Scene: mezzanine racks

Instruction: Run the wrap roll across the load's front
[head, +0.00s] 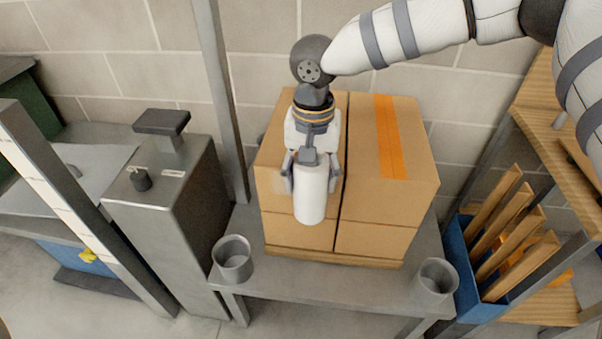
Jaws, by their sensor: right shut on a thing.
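The load (384,209) is a block of brown cardboard boxes with an orange tape strip on top. It stands on a low wooden base on a grey table. My right gripper (312,164) reaches in over the load from the upper right and is shut on the white wrap roll (311,197). The roll hangs at the left part of the load's front and covers some of it. I cannot tell whether the roll touches the boxes. A faint pale patch shows on the box just left of the roll. My left gripper is not in view.
Grey cups (233,262) and (437,281) sit at the table's front left and right corners. A metal cabinet (165,215) and a post (222,90) stand left of the table. A blue crate (470,268) with wooden slats stands right. A block wall is behind.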

